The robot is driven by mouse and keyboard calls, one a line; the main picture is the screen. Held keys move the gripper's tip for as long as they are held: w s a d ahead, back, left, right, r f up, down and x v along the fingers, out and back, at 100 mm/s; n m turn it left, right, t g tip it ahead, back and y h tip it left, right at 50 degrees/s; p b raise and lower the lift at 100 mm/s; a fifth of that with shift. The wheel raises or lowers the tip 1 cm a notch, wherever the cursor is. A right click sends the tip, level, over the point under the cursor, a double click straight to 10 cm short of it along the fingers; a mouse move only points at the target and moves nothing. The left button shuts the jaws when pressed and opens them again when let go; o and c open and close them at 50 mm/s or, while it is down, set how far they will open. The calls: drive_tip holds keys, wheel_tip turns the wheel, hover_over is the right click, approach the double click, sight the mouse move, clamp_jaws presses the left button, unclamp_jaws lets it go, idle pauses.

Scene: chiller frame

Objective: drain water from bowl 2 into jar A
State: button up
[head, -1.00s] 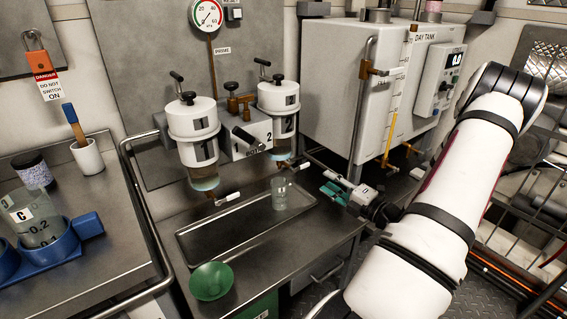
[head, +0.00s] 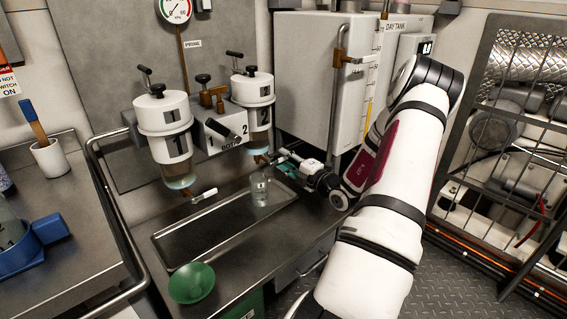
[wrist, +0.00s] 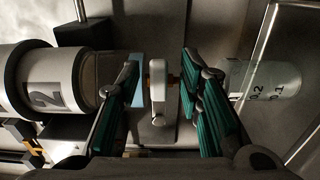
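Bowl 2 (head: 258,118) hangs at the right of the filter pair, and its number shows in the wrist view (wrist: 45,95). A clear jar (head: 260,188) stands in the metal tray below it; graduations show on the jar in the wrist view (wrist: 268,80), but no letter is readable. My gripper (head: 285,163) is beside the underside of bowl 2, above and right of the jar. In the wrist view my open fingers (wrist: 158,85) straddle the white drain handle (wrist: 157,92), with a gap on each side. The valve body behind the handle is mostly hidden.
Bowl 1 (head: 165,145) hangs to the left with its own white-handled drain (head: 205,194). The tray (head: 180,262) has free room left of the jar. The day tank (head: 310,75) is close behind my arm.

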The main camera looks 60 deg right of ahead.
drive_tip(key=shift+w+d, duration=0.1)
drive_tip(key=shift+w, duration=0.45)
clamp_jaws()
